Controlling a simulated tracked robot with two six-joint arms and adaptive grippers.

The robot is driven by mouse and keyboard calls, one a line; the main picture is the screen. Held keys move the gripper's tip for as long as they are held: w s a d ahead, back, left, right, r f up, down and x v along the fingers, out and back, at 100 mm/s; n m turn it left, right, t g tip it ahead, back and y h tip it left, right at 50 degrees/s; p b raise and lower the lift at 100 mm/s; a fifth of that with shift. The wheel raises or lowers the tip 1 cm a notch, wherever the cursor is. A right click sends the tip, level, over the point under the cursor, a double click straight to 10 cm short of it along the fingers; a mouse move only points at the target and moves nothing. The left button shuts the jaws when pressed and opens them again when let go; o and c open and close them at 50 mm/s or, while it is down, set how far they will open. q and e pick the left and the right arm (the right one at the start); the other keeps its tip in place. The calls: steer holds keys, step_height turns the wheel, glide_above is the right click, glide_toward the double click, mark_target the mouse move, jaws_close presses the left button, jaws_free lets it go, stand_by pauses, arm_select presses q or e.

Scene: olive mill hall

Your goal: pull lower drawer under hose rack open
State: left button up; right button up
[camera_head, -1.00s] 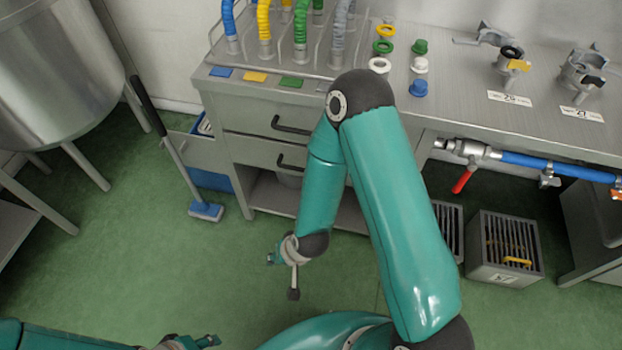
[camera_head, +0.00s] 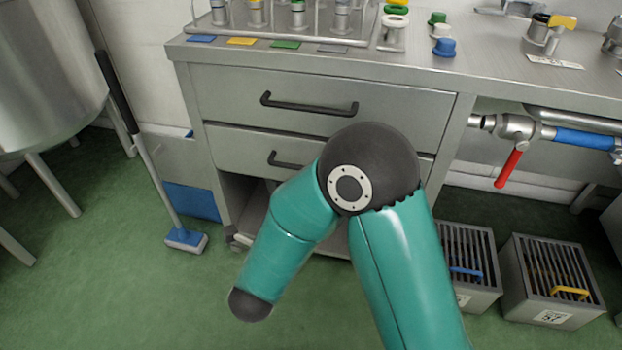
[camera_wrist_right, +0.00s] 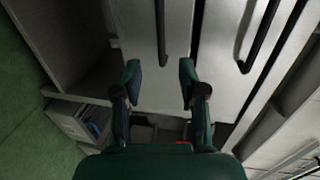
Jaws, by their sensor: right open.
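The lower drawer (camera_head: 232,149) is the grey front below the upper drawer in the bench under the hose rack (camera_head: 290,38); it looks flush with the cabinet. Its dark bar handle (camera_head: 284,161) is partly covered by my right arm in the head view. In the right wrist view the lower handle (camera_wrist_right: 162,30) runs upright in the picture, between the fingertips of my open, empty right gripper (camera_wrist_right: 158,75). I cannot tell how far ahead it is. The right gripper is hidden in the head view. My left gripper is out of view.
The upper drawer's handle (camera_head: 309,104) sits just above; it also shows in the right wrist view (camera_wrist_right: 258,38). A blue-headed squeegee (camera_head: 186,240) stands left. Grated boxes (camera_head: 552,282) and a red-levered valve (camera_head: 508,168) are at right.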

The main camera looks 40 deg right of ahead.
steer(key=b+x, duration=0.2)
steer(key=x, duration=1.4)
steer(key=shift+w+d+b, duration=0.1)
steer(key=shift+w+b, duration=0.05)
steer(key=shift+b, duration=0.2)
jaws_close()
